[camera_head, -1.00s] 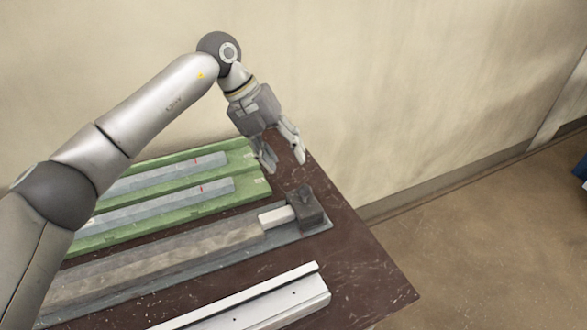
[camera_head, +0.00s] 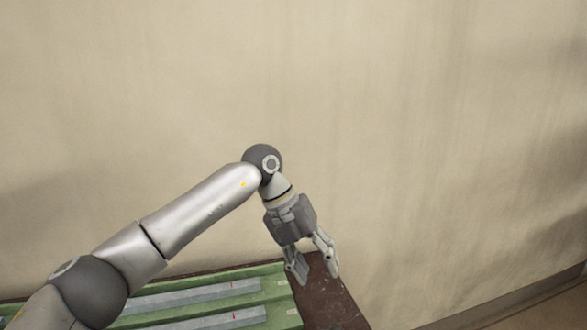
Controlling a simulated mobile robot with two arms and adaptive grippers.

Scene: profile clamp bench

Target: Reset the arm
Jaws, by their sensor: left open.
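My left arm comes in from the lower left of the head view. My left gripper (camera_head: 317,268) hangs fingers down over the far right part of the bench, with its two fingers apart and nothing between them. It is near the right end of the green tray (camera_head: 285,297). I cannot tell its exact height above the bench. My right gripper is not in view.
The brown bench top (camera_head: 326,297) shows only at the bottom edge. Grey strips (camera_head: 205,294) with red marks lie in the green tray. A plain beige wall (camera_head: 400,130) stands behind the bench. Floor shows at the lower right.

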